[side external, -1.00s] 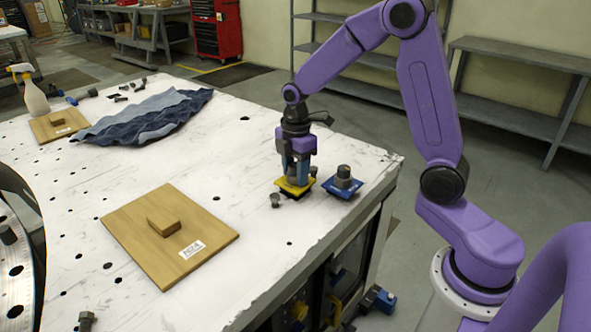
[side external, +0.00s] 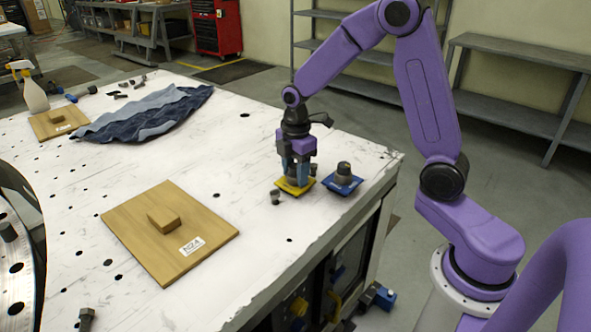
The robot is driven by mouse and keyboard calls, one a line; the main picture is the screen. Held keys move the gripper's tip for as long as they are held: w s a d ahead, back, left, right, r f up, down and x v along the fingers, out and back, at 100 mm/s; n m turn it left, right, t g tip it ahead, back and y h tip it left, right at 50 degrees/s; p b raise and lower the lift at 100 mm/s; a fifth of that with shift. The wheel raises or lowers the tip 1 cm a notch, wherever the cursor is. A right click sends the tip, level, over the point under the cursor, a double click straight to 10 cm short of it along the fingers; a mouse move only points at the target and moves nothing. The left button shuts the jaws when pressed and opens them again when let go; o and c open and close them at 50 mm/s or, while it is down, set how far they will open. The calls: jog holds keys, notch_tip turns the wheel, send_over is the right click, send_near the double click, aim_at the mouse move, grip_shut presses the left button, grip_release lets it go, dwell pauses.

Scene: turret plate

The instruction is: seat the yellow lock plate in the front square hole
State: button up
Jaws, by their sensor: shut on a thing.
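The yellow lock plate (side external: 294,188) is at the right part of the white table, near its right edge. My gripper (side external: 296,178) points down over it and is shut on the plate's upper part, which the fingers hide. The plate looks level and at or just above the table top; I cannot tell if it touches.
A blue plate with a grey knob (side external: 342,181) stands close right of the yellow plate. A wooden board with a block (side external: 190,251) lies at front centre. A crumpled blue cloth (side external: 150,115) and spray bottle (side external: 33,92) are farther back. Bare table lies between.

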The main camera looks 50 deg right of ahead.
jog(key=shift+f, duration=0.5)
dwell(0.9)
jog(key=o, duration=1.6)
jog(key=shift+o, duration=0.2)
jog(key=shift+r, duration=0.1)
jog(key=shift+r, duration=3.4)
